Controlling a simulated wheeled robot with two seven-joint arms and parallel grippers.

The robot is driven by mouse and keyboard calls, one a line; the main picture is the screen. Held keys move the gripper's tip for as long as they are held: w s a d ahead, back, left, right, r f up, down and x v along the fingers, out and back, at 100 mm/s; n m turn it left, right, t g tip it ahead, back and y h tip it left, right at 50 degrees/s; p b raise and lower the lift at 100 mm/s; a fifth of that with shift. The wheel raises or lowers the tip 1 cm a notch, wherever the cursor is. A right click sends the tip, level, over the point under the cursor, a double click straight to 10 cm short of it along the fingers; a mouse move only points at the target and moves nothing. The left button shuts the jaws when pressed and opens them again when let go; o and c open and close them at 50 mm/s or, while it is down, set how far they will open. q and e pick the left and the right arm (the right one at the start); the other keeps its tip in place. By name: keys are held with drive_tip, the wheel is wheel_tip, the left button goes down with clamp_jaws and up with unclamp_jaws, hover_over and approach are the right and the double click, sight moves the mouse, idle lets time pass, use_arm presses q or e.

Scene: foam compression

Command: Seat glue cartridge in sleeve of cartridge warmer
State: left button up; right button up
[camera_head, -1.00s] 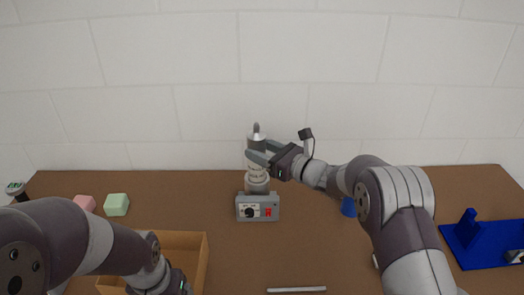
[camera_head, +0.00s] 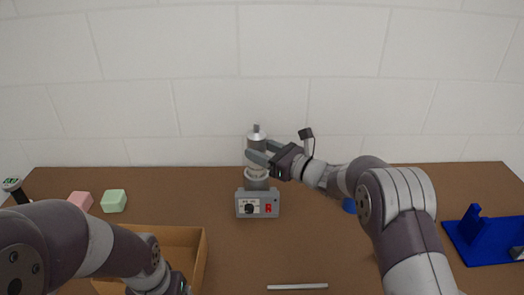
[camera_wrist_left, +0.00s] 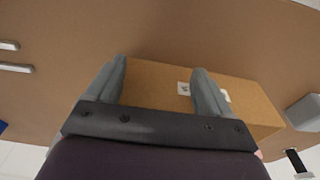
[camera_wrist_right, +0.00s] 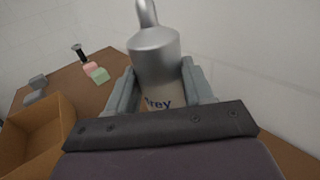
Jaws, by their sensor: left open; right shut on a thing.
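The glue cartridge (camera_head: 257,139), a silver-topped cylinder with a nozzle, stands upright above the grey cartridge warmer (camera_head: 258,204). Its lower end is at or inside the warmer's sleeve (camera_head: 256,182); the fingers partly cover this area, so I cannot tell its depth. My right gripper (camera_head: 258,155) is shut on the cartridge from the right. The right wrist view shows the cartridge's silver shoulder (camera_wrist_right: 155,58) and lettering between the fingers. My left gripper (camera_wrist_left: 160,65) is open and empty, close to the cardboard box.
An open cardboard box (camera_head: 203,250) stands at the front left. Pink (camera_head: 80,201) and green (camera_head: 114,201) blocks lie behind it. A thin grey bar (camera_head: 297,287) lies at the front. A blue fixture (camera_head: 485,240) is at the right, and a small blue thing (camera_head: 349,205) lies behind my right arm.

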use_arm(q)
drive_tip(key=shift+f+b, duration=1.75)
drive_tip(key=shift+f, duration=0.05)
use_arm(e)
drive_tip(key=shift+f, duration=1.3)
use_arm(q)
drive_tip(key=shift+s+f+b, duration=0.2)
drive_tip(key=shift+f+b, duration=0.05)
drive_tip(key=shift+b, duration=0.1)
use_arm(e)
drive_tip(key=shift+s+f, duration=0.15)
drive_tip(key=shift+s, duration=0.05)
